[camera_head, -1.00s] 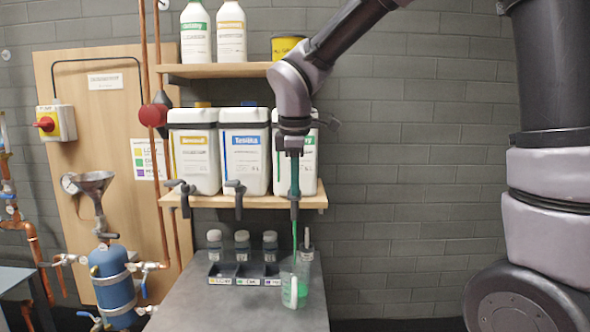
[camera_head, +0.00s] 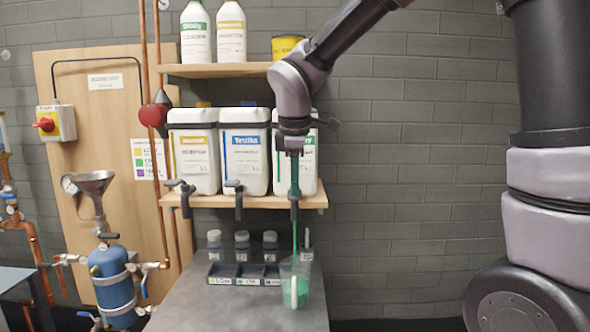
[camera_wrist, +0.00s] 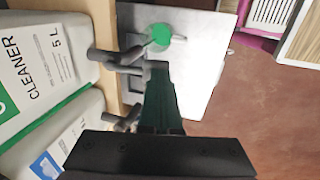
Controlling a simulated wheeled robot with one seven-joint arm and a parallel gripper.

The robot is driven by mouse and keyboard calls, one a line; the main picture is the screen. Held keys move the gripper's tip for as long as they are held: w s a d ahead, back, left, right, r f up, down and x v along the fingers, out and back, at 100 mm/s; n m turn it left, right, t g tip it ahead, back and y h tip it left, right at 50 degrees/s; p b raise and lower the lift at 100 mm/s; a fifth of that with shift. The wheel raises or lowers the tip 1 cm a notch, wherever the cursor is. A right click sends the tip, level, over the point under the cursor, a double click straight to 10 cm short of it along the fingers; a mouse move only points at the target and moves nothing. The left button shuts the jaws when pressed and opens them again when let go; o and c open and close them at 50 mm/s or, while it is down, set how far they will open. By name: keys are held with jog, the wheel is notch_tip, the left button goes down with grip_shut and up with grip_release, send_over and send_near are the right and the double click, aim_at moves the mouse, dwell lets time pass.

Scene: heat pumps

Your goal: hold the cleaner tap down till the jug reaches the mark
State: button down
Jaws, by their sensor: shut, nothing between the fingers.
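The cleaner canister (camera_head: 310,175), white with a green label, is the rightmost on the lower shelf; its label reads CLEANER 5 L in the wrist view (camera_wrist: 45,65). Its dark tap (camera_head: 294,212) hangs at the shelf front, and also shows in the wrist view (camera_wrist: 118,59). My gripper (camera_head: 294,190) is shut and empty, pointing down at the tap; contact on the lever is hard to make out. A green stream falls from the tap into the clear jug (camera_head: 303,270) below. Green liquid stands in the jug, with a pale strip on its front. The exact level against the mark is unclear.
Two similar canisters with taps (camera_head: 238,190) stand to the left. The grey bench (camera_head: 200,305) is clear in front. A blue vessel with a funnel (camera_head: 110,280) stands left.

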dwell(0.4)
jog(key=shift+v, duration=0.8)
jog(key=shift+w, duration=0.2)
jog(key=shift+r, duration=0.2)
jog(key=w+v, duration=0.1)
jog(key=v, duration=1.2)
jog(key=shift+r, duration=0.45)
